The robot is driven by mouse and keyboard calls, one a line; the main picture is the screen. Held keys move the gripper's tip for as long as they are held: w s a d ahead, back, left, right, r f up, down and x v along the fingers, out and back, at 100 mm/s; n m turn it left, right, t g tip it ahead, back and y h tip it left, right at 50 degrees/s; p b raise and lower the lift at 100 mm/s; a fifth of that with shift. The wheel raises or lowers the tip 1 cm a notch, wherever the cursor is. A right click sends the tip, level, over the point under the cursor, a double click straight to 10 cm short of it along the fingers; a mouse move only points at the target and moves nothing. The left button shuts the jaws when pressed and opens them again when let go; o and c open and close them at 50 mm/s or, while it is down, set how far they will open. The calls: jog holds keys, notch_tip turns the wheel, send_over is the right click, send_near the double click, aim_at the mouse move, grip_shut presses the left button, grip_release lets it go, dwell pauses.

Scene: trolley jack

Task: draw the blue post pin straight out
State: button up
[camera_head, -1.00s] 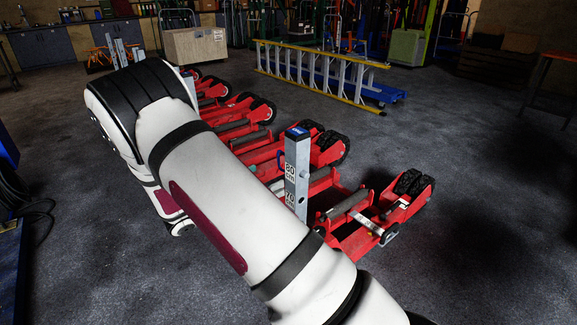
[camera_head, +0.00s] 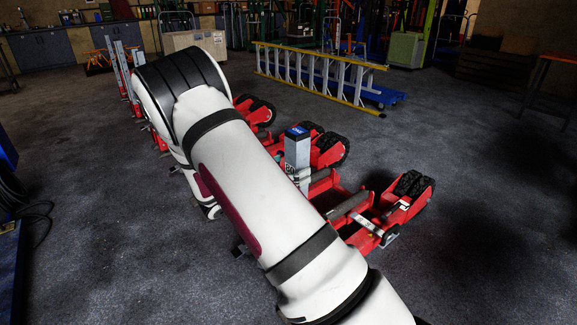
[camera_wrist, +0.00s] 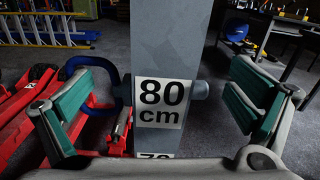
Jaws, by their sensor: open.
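The blue post pin shows in the wrist view as a blue loop handle (camera_wrist: 88,66) at the left side of a grey square post (camera_wrist: 165,40). A round grey stub (camera_wrist: 200,90) sticks out of the post's right side. The post carries an "80 cm" label and also stands in the head view (camera_head: 297,155), where my arm hides its lower part. My gripper (camera_wrist: 172,80) is open, with one green-padded finger on each side of the post. The left finger overlaps part of the loop in the picture; I cannot tell whether they touch.
Red trolley jacks (camera_head: 405,198) with black wheels stand around the post. Open dark floor (camera_head: 480,240) spreads to the right. A dark table (camera_wrist: 290,45) shows at the wrist view's right.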

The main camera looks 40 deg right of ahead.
jog(key=c, duration=1.3)
jog(key=shift+w, duration=0.15)
